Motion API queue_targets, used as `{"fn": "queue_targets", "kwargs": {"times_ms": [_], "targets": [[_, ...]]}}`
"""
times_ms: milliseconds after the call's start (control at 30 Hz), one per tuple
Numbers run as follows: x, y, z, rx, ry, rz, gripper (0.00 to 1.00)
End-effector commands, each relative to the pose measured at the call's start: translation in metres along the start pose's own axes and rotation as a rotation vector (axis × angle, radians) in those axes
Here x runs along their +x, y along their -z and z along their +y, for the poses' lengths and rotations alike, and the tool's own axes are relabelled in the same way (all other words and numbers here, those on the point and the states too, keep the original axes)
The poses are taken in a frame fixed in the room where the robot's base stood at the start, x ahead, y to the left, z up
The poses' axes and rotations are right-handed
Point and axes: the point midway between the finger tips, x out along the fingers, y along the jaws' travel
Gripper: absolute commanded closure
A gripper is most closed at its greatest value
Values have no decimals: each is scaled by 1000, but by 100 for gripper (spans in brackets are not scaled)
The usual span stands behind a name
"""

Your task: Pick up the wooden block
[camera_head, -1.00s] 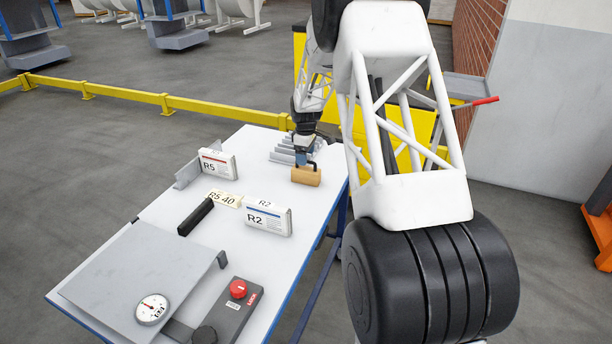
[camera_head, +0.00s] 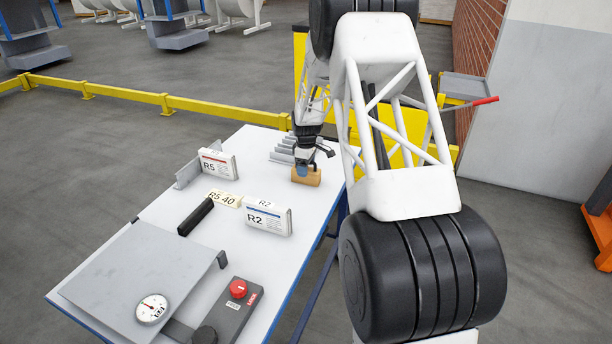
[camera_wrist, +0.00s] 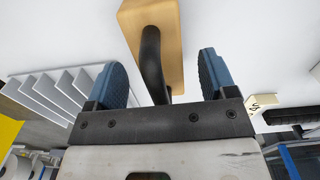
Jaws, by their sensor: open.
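The wooden block (camera_head: 309,178) lies on the white table (camera_head: 172,213) near its far right end. In the wrist view the block (camera_wrist: 172,25) is at the top middle, with a black handle-like bar (camera_wrist: 152,62) in front of it. My gripper (camera_head: 305,169) is at the block in the head view, partly in front of its left side. In the wrist view my gripper (camera_wrist: 162,80) is open, its two blue fingertips apart on either side of the black bar. Neither fingertip visibly touches the block. I cannot tell the exact height between them.
A grey slotted rack (camera_head: 284,152) stands just behind the block. White R5 (camera_head: 217,163) and R2 (camera_head: 268,218) boxes, an "R5 40" block (camera_head: 225,199) and a black bar (camera_head: 196,217) lie to the left and nearer. A red-button box (camera_head: 233,305) and gauge (camera_head: 151,309) are at the near end.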

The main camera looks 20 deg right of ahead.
Motion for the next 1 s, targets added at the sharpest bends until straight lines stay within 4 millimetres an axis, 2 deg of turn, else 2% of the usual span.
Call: {"fn": "queue_targets", "kwargs": {"times_ms": [233, 600, 633, 1000], "targets": [[0, 0, 0, 0, 0, 0, 24], [0, 0, 0, 0, 0, 0, 81], [0, 0, 0, 0, 0, 0, 83], [-4, 0, 0, 0, -1, 0, 84]]}}
